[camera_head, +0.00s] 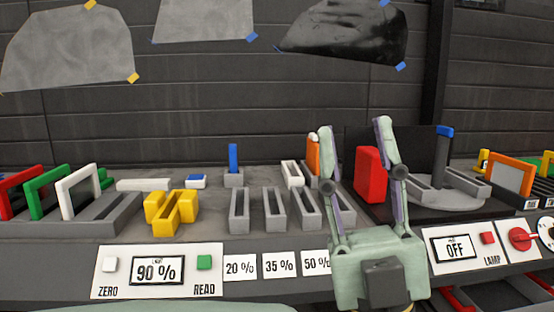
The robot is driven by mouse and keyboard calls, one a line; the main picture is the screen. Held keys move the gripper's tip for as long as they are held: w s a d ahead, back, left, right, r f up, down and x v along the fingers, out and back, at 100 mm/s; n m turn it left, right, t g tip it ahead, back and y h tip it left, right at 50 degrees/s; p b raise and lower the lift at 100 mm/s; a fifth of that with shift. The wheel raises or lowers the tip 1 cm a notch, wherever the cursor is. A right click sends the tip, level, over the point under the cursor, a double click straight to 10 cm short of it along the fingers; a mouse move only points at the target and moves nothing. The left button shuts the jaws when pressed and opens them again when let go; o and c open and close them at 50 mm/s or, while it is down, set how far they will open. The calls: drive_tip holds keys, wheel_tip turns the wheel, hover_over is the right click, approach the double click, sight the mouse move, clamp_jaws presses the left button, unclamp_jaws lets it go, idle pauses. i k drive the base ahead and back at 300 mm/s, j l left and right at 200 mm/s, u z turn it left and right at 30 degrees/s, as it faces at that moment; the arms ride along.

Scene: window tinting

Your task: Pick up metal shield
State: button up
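My gripper (355,130) is open and points up and away, its two fingers spread wide over the right half of the bench. A red block (369,174) shows between the fingers, close to the right one, which covers part of its edge. I cannot tell its distance from the fingers. An orange piece (313,152) shows just left of the left finger. No thing is clearly recognisable as the metal shield. An orange frame around a grey plate (510,179) stands at the far right, but I cannot tell whether that plate is metal.
Slotted grey holders (273,209) stand mid-bench, near a yellow slotted block (171,212). Red, green and white frames (80,189) stand in a rack at left. A round grey stand (450,196) is at right. Panels with a 90 % display (157,270) and lamp switch (522,238) line the front.

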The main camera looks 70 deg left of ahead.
sight(313, 162)
drive_tip(key=u, duration=1.95)
